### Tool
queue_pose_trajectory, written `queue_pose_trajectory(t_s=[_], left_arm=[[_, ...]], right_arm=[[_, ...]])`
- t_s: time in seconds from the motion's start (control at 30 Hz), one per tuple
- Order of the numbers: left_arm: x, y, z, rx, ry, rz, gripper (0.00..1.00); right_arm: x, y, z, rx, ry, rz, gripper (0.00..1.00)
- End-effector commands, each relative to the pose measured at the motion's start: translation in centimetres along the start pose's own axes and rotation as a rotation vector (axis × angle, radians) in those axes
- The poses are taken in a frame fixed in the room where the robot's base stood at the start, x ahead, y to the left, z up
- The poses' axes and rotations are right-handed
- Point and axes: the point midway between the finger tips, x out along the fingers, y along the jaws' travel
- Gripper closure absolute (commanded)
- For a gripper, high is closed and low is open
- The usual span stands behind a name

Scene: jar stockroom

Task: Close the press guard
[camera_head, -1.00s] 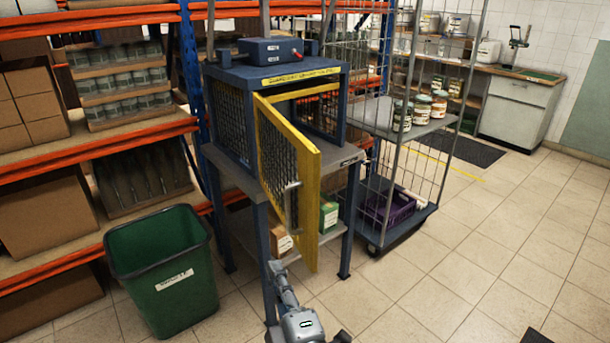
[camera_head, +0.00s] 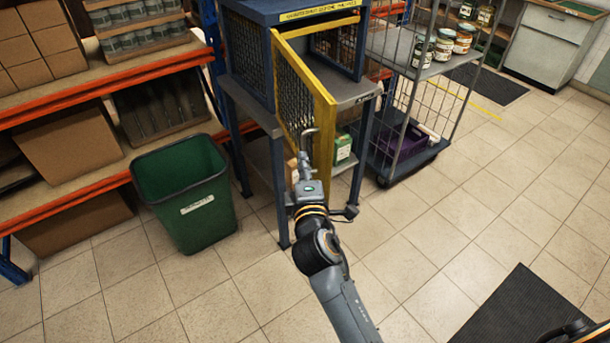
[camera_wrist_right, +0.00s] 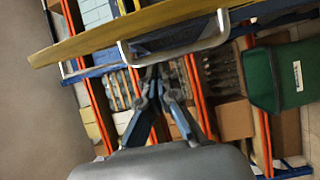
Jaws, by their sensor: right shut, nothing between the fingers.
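The press guard (camera_head: 293,92) is a yellow-framed mesh door on the blue press (camera_head: 244,55). It stands open, swung out toward me. Its grey bar handle (camera_head: 312,137) is on the face of the door near its free edge; the wrist view shows the handle (camera_wrist_right: 175,48) as a pale bracket under the yellow frame (camera_wrist_right: 120,35). My right gripper (camera_head: 303,162) is shut and empty, just below and in front of the handle. In the wrist view its fingertips (camera_wrist_right: 160,74) lie close to the bar; contact cannot be told. My left gripper is not in view.
A green bin (camera_head: 188,198) stands left of the press, in front of orange-beamed shelving (camera_head: 105,65). A wire cage trolley (camera_head: 410,150) with jars and a purple crate (camera_head: 404,138) stands right of it. The tiled floor (camera_head: 440,250) in front is mostly clear.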

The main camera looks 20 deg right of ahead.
Motion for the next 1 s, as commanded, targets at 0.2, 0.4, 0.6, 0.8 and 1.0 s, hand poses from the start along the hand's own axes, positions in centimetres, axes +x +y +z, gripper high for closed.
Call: queue_pose_trajectory(t_s=[0.2, 0.4, 0.6, 0.8, 1.0], left_arm=[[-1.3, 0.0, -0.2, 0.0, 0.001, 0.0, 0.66], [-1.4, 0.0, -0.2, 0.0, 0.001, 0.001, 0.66], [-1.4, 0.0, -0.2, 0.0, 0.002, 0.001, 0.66], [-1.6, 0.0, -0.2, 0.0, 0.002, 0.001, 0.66], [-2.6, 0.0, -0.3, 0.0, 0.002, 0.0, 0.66]], right_arm=[[0.4, 0.0, 3.1, -0.005, -0.003, -0.002, 1.0], [0.6, -0.1, 3.7, -0.002, -0.002, -0.003, 1.0], [0.6, -0.1, 3.7, -0.002, -0.002, -0.002, 1.0], [0.6, 0.0, 4.0, -0.005, 0.005, -0.002, 1.0], [0.8, 0.2, 5.4, -0.008, 0.048, -0.002, 1.0]])
